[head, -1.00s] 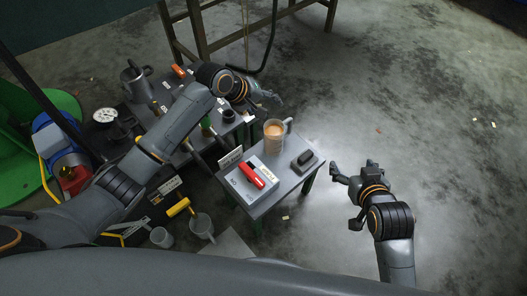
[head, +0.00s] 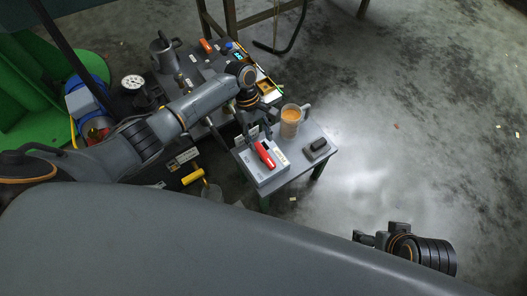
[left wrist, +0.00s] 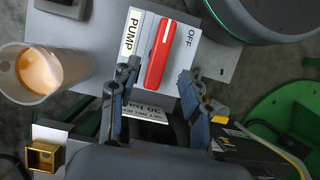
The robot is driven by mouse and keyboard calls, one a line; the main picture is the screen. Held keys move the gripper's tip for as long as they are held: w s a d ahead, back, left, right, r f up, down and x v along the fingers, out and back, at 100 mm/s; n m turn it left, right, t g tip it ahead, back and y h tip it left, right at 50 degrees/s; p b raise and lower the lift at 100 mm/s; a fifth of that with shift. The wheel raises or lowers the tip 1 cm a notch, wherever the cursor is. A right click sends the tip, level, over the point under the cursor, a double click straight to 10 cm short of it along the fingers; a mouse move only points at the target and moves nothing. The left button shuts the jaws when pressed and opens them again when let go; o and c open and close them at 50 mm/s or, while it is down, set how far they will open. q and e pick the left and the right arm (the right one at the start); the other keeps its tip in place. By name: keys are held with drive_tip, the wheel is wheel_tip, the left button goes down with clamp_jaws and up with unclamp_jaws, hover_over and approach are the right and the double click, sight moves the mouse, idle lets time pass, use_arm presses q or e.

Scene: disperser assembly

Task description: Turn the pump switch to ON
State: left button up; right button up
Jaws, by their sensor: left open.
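The pump switch is a red lever (head: 265,154) on a grey box (head: 270,179) on the small table. In the left wrist view the red lever (left wrist: 161,52) has a white line at its far end, with the PUMP label to its left and OFF to its right. My left gripper (head: 250,124) is just above the box. In the left wrist view its open fingers (left wrist: 155,82) are spread on either side of the lever's near end; contact cannot be told. My right gripper (head: 376,236) is low at the right, partly hidden behind my body, away from the table.
A glass mug of tan drink (head: 291,122) stands beside the box, and a dark block (head: 316,149) lies to its right. The back table carries tools, a kettle-like can (head: 164,52) and a gauge (head: 133,82).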

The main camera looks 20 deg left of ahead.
sight(264, 154)
use_arm(q)
drive_tip(key=b+x, duration=0.1)
drive_tip(key=x, duration=0.3)
drive_tip(key=shift+d+f, duration=0.1)
drive_tip(key=shift+f, duration=0.3)
drive_tip(key=shift+s+d+f+b, duration=0.2)
drive_tip(key=shift+f+b, duration=0.15)
drive_tip(key=shift+f, duration=0.2)
drive_tip(key=shift+c, duration=0.4)
clamp_jaws()
